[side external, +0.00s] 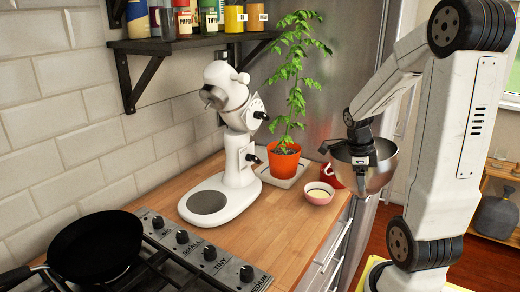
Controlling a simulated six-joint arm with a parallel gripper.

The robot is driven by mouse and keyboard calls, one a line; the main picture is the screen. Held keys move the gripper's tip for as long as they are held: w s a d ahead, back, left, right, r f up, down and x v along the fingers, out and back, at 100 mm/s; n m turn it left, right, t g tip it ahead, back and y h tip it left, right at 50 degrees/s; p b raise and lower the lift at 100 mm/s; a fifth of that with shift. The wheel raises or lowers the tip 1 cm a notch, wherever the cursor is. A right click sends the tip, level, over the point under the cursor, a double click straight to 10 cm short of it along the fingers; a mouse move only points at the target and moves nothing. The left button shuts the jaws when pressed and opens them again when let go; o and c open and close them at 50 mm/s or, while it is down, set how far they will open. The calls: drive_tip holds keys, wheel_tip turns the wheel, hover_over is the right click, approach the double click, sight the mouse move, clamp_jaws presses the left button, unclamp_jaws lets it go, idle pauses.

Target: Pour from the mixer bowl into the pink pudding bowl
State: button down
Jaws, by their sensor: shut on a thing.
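The steel mixer bowl (377,172) is held by my gripper (360,156) at the right of the counter, with its rim above the counter's height. My gripper is shut on the bowl's near left side, and its fingertips are partly hidden against the bowl. The bowl looks close to upright; its contents do not show clearly. The pink pudding bowl (319,194) stands on the wooden counter near its right edge, left of and lower than the mixer bowl. Something pale yellow lies inside it.
A white stand mixer (237,135) with its head raised stands on the counter. A potted plant (284,162) and a red cup (331,176) are behind the pink bowl. A black pan (92,247) sits on the stove at left. Bare counter (270,230) lies in front.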

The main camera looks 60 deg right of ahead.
drive_tip(key=shift+d+r, duration=0.1)
drive_tip(key=shift+r, duration=0.1)
drive_tip(key=shift+s+v, duration=0.1)
drive_tip(key=shift+v, duration=0.55)
drive_tip(key=shift+s+v, duration=0.15)
drive_tip(key=shift+v, duration=0.5)
drive_tip(key=shift+w+d+r, duration=0.1)
drive_tip(key=shift+w, duration=0.1)
drive_tip(key=w+a+f+n+t, duration=0.1)
drive_tip(key=w+a+n+t, duration=0.1)
drive_tip(key=w+a+n, duration=0.5)
drive_tip(key=w+a+n+t, duration=0.1)
drive_tip(key=w+a+n, duration=0.1)
drive_tip(key=w+n, duration=0.75)
drive_tip(key=w+a+n+y, duration=0.1)
drive_tip(key=w+a+n, duration=0.3)
drive_tip(key=a+n, duration=0.4)
drive_tip(key=w+a+f+n+t+y, duration=0.1)
drive_tip(key=w+a+n, duration=0.3)
drive_tip(key=a+n, duration=0.4)
drive_tip(key=shift+w+a+f+n, duration=0.15)
drive_tip(key=shift+w+a+n, duration=0.25)
drive_tip(key=shift+n, duration=0.15)
